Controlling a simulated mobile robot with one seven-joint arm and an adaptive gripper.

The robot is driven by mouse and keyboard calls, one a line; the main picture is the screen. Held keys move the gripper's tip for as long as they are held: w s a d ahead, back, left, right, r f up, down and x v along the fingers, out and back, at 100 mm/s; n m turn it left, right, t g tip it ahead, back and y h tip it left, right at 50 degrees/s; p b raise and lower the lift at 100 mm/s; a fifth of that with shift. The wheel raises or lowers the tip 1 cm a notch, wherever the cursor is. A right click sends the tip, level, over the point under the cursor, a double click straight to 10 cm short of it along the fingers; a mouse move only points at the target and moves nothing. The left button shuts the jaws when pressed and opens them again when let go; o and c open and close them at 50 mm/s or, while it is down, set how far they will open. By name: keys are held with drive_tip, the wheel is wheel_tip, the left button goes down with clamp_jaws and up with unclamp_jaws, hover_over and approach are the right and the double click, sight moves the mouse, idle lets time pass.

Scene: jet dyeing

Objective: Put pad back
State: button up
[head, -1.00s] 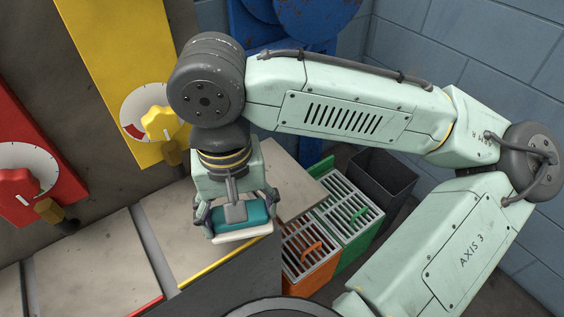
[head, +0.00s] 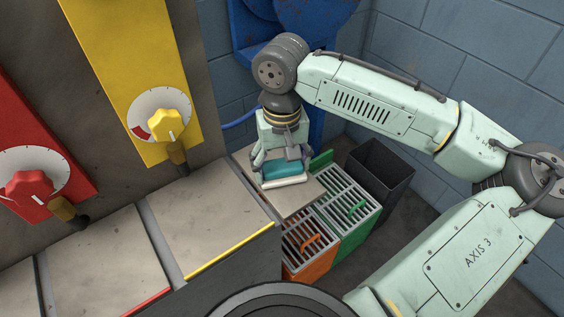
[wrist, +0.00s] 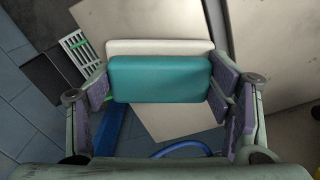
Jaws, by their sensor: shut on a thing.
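The pad is a teal block (head: 283,170) with a white layer (head: 285,182) beneath it. My gripper (head: 283,168) is shut on the pad, its fingers at the pad's two ends. In the wrist view the teal block (wrist: 160,79) lies between the purple-lined fingers, with the white layer (wrist: 160,47) showing along its far edge. In the head view the pad is over a pale square board (head: 300,203) beside the grated bins. I cannot tell whether it touches the board.
An orange grated bin (head: 303,262) and a green grated bin (head: 352,232) stand right of the board. A dark open bin (head: 382,172) is behind them. Yellow (head: 125,62) and red (head: 30,150) dial panels stand left above a worktop (head: 205,232) with bare panels.

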sight(282, 166)
drive_tip(key=shift+f, duration=0.2)
drive_tip(key=o, duration=1.1)
wheel_tip(282, 166, up, 12)
drive_tip(key=shift+r+b, duration=0.1)
drive_tip(key=shift+b, duration=0.55)
